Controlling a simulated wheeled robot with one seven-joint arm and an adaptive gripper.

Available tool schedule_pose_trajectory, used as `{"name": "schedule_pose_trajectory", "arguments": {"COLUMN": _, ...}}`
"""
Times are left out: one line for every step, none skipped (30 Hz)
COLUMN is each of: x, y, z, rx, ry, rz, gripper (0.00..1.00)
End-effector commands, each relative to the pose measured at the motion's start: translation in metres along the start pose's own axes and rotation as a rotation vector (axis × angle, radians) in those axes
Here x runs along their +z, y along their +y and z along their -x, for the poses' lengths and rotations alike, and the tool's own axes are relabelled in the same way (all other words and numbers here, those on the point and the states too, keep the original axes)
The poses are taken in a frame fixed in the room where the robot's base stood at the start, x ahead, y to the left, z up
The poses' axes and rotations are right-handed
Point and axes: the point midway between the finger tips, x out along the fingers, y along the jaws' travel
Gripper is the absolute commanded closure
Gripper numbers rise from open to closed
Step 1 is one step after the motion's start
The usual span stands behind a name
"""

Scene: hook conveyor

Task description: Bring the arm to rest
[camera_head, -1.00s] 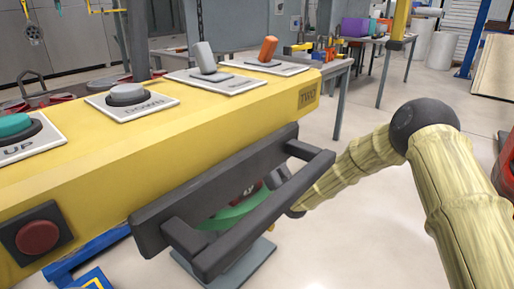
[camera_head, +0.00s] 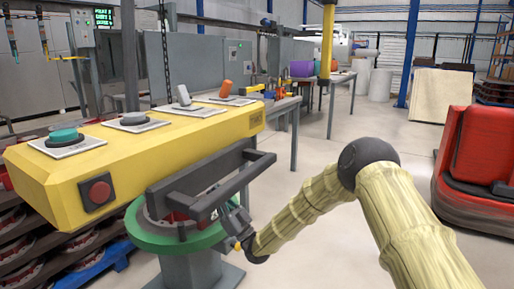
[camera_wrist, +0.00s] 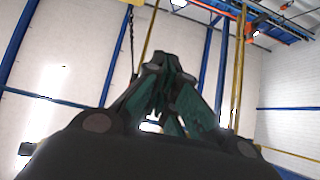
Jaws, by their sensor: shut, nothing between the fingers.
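My gripper (camera_head: 233,217) is at the end of my bamboo-textured arm, low in the middle of the head view. It is beside the right side of the dark handle bar (camera_head: 235,183) of the yellow control box (camera_head: 60,180); I cannot tell whether it touches anything. In the wrist view the fingers of my gripper (camera_wrist: 163,65) point upward and are closed together, with nothing seen between them. The arm is bent, with its dark elbow joint to the right of the box.
A green ring-shaped stand (camera_head: 150,240) on a grey pedestal is under the box. A red machine (camera_head: 485,150) stands at the right. Dark racks (camera_head: 30,250) fill the lower left. A table with bins (camera_head: 335,78) is further back. Open floor lies between the box and red machine.

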Motion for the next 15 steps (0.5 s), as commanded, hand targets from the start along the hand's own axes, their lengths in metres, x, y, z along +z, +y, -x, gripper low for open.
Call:
{"name": "schedule_pose_trajectory", "arguments": {"x": -0.001, "y": 0.001, "z": 0.000, "rx": 0.000, "ry": 0.000, "rz": 0.001, "gripper": 1.00}}
{"name": "schedule_pose_trajectory", "arguments": {"x": 0.001, "y": 0.001, "z": 0.002, "rx": 0.004, "ry": -0.005, "rz": 0.000, "gripper": 1.00}}
{"name": "schedule_pose_trajectory", "arguments": {"x": 0.005, "y": 0.001, "z": 0.009, "rx": 0.018, "ry": -0.028, "rz": -0.003, "gripper": 1.00}}
{"name": "schedule_pose_trajectory", "arguments": {"x": 0.008, "y": 0.002, "z": 0.013, "rx": 0.028, "ry": -0.043, "rz": -0.004, "gripper": 1.00}}
{"name": "schedule_pose_trajectory", "arguments": {"x": 0.010, "y": 0.003, "z": 0.018, "rx": 0.038, "ry": -0.056, "rz": -0.005, "gripper": 1.00}}
{"name": "schedule_pose_trajectory", "arguments": {"x": 0.014, "y": 0.004, "z": 0.024, "rx": 0.052, "ry": -0.075, "rz": -0.008, "gripper": 1.00}}
{"name": "schedule_pose_trajectory", "arguments": {"x": 0.017, "y": 0.004, "z": 0.029, "rx": 0.062, "ry": -0.091, "rz": -0.009, "gripper": 1.00}}
{"name": "schedule_pose_trajectory", "arguments": {"x": 0.019, "y": 0.005, "z": 0.034, "rx": 0.072, "ry": -0.106, "rz": -0.010, "gripper": 1.00}}
{"name": "schedule_pose_trajectory", "arguments": {"x": 0.023, "y": 0.006, "z": 0.041, "rx": 0.087, "ry": -0.126, "rz": -0.012, "gripper": 1.00}}
{"name": "schedule_pose_trajectory", "arguments": {"x": 0.026, "y": 0.006, "z": 0.046, "rx": 0.098, "ry": -0.144, "rz": -0.015, "gripper": 1.00}}
{"name": "schedule_pose_trajectory", "arguments": {"x": 0.029, "y": 0.006, "z": 0.052, "rx": 0.108, "ry": -0.162, "rz": -0.017, "gripper": 1.00}}
{"name": "schedule_pose_trajectory", "arguments": {"x": 0.034, "y": 0.006, "z": 0.059, "rx": 0.124, "ry": -0.185, "rz": -0.020, "gripper": 1.00}}
{"name": "schedule_pose_trajectory", "arguments": {"x": 0.038, "y": 0.006, "z": 0.066, "rx": 0.136, "ry": -0.205, "rz": -0.024, "gripper": 1.00}}
{"name": "schedule_pose_trajectory", "arguments": {"x": 0.042, "y": 0.005, "z": 0.071, "rx": 0.148, "ry": -0.225, "rz": -0.027, "gripper": 1.00}}
{"name": "schedule_pose_trajectory", "arguments": {"x": 0.047, "y": 0.005, "z": 0.081, "rx": 0.165, "ry": -0.253, "rz": -0.031, "gripper": 1.00}}
